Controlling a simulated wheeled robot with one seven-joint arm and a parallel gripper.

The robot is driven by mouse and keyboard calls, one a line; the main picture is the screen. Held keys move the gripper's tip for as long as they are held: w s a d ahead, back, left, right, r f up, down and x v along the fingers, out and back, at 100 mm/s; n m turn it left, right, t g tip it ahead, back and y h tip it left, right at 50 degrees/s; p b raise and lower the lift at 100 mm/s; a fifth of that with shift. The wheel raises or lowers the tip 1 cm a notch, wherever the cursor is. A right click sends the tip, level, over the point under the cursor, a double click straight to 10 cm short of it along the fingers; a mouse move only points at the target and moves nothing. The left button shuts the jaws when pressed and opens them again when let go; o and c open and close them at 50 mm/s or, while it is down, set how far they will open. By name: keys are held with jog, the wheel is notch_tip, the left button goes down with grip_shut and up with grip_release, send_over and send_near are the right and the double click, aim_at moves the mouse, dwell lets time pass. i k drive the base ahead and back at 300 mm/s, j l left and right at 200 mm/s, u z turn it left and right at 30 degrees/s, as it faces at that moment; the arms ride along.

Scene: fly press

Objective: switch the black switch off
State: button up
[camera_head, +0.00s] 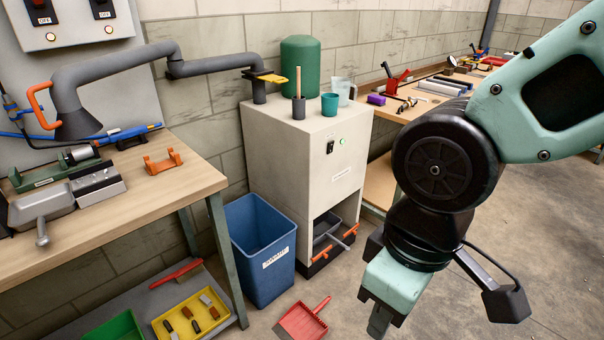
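Two more black switches, marked OFF, are on the wall panel at the top left: one on the left (41,10) and one on the right (102,8). My gripper (380,322) points down at the lower middle right, in front of and to the right of the cabinet, apart from every switch. Its fingers are mostly hidden, so its opening cannot be told.
A grey extraction hose (120,70) arches over the left workbench (160,190). A blue bin (262,245) stands left of the cabinet, and a red dustpan (303,318) lies on the floor. A second bench (400,112) runs behind my arm. The floor at right is clear.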

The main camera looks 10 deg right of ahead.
aim_at(330, 148)
jog(key=i+l, duration=0.15)
jog(key=i, duration=0.3)
jog(key=i+l, duration=0.1)
jog(key=i, duration=0.3)
jog(key=i+l, duration=0.15)
jog(key=i, duration=0.3)
